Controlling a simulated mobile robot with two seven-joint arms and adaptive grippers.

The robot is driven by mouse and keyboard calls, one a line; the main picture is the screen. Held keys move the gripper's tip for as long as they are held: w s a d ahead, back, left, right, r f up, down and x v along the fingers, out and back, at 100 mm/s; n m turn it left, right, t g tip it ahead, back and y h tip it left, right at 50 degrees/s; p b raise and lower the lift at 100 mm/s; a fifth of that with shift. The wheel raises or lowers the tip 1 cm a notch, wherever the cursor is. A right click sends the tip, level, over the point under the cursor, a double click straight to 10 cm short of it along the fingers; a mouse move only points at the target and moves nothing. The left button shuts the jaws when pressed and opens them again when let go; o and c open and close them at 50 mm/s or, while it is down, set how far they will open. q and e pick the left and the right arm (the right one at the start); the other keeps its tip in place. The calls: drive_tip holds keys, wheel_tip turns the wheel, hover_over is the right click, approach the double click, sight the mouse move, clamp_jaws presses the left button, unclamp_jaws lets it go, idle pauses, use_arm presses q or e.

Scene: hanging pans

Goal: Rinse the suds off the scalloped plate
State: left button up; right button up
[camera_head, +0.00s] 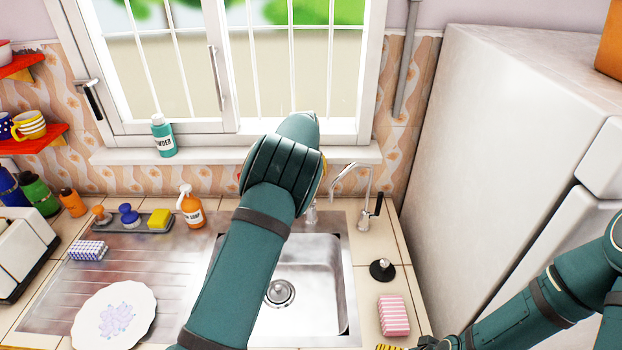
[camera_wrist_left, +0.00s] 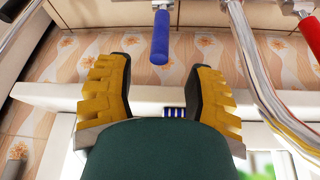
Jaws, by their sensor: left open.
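The scalloped plate (camera_head: 88,312) lies face up on the ribbed metal drainer left of the sink. The steel sink (camera_head: 318,285) looks empty. A chrome tap (camera_head: 362,185) with a dark lever stands behind it. My left arm reaches over the sink and hides most of its gripper. In the left wrist view my left gripper (camera_wrist_left: 163,95) is open and empty, a blue handle (camera_wrist_left: 159,38) showing ahead between the fingers. Only part of my right gripper (camera_head: 390,347) shows at the bottom edge.
A red handle (camera_wrist_left: 311,42) and chrome pipe (camera_wrist_left: 262,85) show at the right of the wrist view. A pink sponge (camera_head: 394,315) and black stopper (camera_head: 382,269) lie right of the sink.

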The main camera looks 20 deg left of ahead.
use_arm(q)
drive_tip(key=x, duration=0.6)
drive_tip(key=shift+w+f, duration=0.15)
drive_tip(key=shift+f, duration=0.1)
drive_tip(key=shift+c, duration=0.3)
